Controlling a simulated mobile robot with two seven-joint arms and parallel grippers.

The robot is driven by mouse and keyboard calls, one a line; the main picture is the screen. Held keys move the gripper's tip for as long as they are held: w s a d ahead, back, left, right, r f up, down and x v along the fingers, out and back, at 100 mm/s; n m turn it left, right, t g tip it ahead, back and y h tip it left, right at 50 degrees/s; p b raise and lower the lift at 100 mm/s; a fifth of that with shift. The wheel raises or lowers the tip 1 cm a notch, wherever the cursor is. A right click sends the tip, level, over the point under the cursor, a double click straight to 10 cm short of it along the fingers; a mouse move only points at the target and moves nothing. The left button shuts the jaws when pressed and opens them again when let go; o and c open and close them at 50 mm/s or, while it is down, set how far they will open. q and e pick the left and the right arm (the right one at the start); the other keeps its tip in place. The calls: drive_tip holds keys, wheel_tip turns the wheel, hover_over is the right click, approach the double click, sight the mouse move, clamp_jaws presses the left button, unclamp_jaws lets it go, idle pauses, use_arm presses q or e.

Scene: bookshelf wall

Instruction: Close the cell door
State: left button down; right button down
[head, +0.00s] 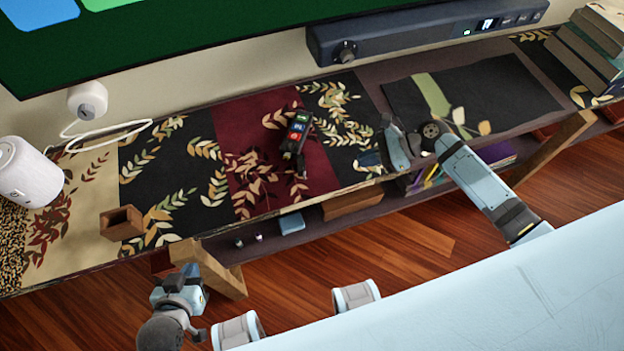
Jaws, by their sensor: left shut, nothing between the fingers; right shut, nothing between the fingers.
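Below the long shelf top is an open compartment; I cannot tell for certain which part is the cell door. One wooden panel (222,278) juts out from the unit at the lower left, angled towards me. Another wooden panel (553,147) juts out at the right, angled away from the shelf front. My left gripper (182,288) is beside the left panel, low in the picture; its fingertips are hard to make out. My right gripper (394,143) is over the shelf top at its front edge, left of the right panel, shut and empty.
A dark device with coloured buttons (296,132) lies on the patterned shelf top. A small wooden box (121,223) and a white speaker (28,172) stand at the left. The wooden floor (400,240) in front is partly clear.

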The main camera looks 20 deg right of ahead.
sight(316, 179)
drive_tip(key=shift+w+a+f, duration=0.2)
drive_tip(key=shift+a+f, duration=0.05)
drive_tip(key=shift+a, duration=0.2)
drive_tip(key=b+x, duration=0.1)
drive_tip(key=x, duration=0.7)
drive_tip(key=shift+a, duration=0.3)
drive_tip(key=shift+w+a, duration=0.15)
drive_tip(key=shift+a, duration=0.45)
drive_tip(key=shift+w+a, duration=0.2)
drive_tip(key=shift+a, duration=0.45)
drive_tip(key=shift+w+a, duration=0.2)
drive_tip(key=shift+a, duration=0.55)
